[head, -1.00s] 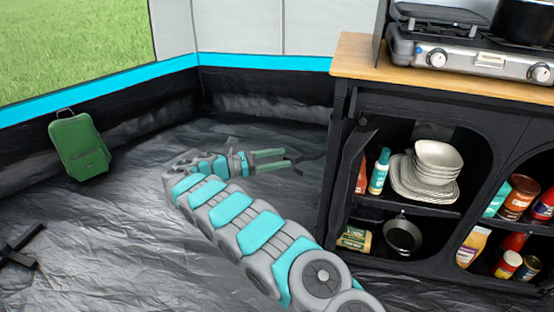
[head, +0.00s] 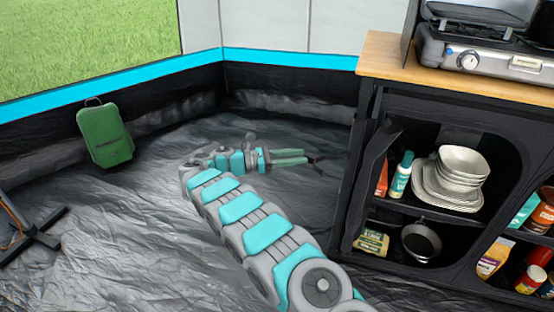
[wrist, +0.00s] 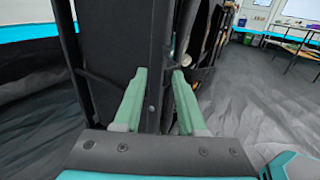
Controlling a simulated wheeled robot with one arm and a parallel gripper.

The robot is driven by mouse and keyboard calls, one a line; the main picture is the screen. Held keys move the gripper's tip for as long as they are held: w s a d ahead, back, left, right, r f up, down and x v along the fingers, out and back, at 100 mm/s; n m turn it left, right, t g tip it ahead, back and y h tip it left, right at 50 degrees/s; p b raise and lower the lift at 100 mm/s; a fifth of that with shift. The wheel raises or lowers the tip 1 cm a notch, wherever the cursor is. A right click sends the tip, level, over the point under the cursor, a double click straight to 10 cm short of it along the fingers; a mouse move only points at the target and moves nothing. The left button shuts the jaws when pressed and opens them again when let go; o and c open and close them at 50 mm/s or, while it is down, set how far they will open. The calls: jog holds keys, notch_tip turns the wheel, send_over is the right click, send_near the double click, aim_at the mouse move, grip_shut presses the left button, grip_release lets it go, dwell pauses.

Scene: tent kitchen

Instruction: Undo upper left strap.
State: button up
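The black camping cabinet (head: 362,200) stands on the right in the head view, its left compartment open at the front. A loose dark flap (head: 375,165) hangs at the left side of that opening. I cannot clearly make out the upper left strap. My gripper (head: 305,157) is at the end of my outstretched arm, low and just left of the cabinet. In the wrist view, my gripper (wrist: 160,88) is open, with two green fingers apart. The cabinet's dark edge (wrist: 150,50) rises beyond and between them. I cannot tell whether the fingers touch it.
Dishes (head: 452,180), a pan (head: 421,242) and bottles fill the shelves. A stove (head: 480,45) stands on the wooden top (head: 450,85). A green backpack (head: 105,134) leans by the tent wall; a dark stand (head: 35,235) is at lower left. The floor between is clear.

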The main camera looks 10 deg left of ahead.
jog(key=v, duration=0.6)
jog(key=shift+a, duration=0.35)
jog(key=shift+s, duration=0.15)
